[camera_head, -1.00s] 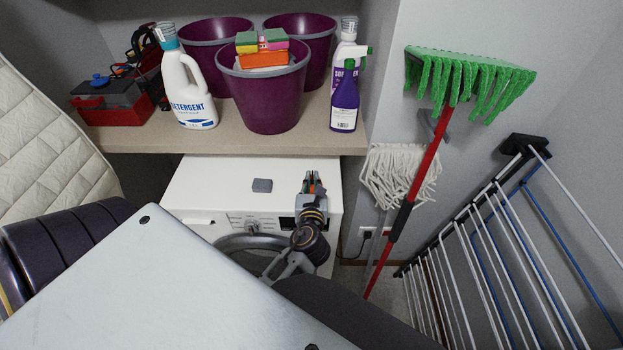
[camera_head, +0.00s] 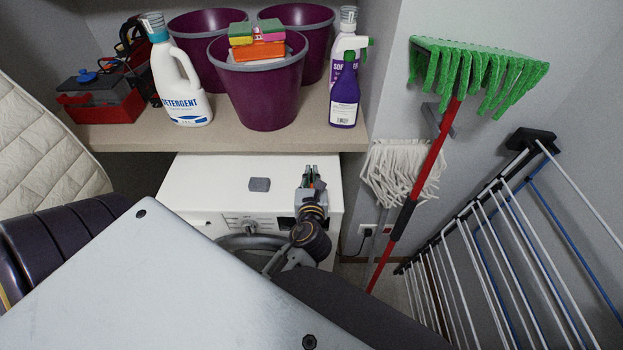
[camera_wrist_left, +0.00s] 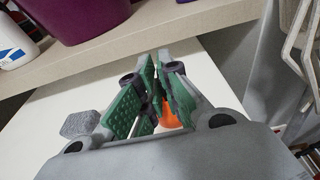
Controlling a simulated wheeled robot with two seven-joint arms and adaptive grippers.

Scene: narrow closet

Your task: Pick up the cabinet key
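My left gripper (camera_head: 313,178) is over the front right part of the white washing machine top. Its green-padded fingers also show in the left wrist view (camera_wrist_left: 156,80), with a narrow gap between the tips. A small orange piece (camera_wrist_left: 170,117) shows among the fingers in the left wrist view. It may be part of the cabinet key, but the fingers hide most of it. I cannot tell whether it touches them. No clear key shape is visible. My right gripper is not in view.
A small grey block (camera_head: 260,184) lies on the washing machine (camera_head: 205,180), left of the gripper. The shelf (camera_head: 240,140) above holds purple buckets, bottles and a red toolbox. A green mop (camera_head: 470,75) and drying rack (camera_head: 500,245) stand at the right.

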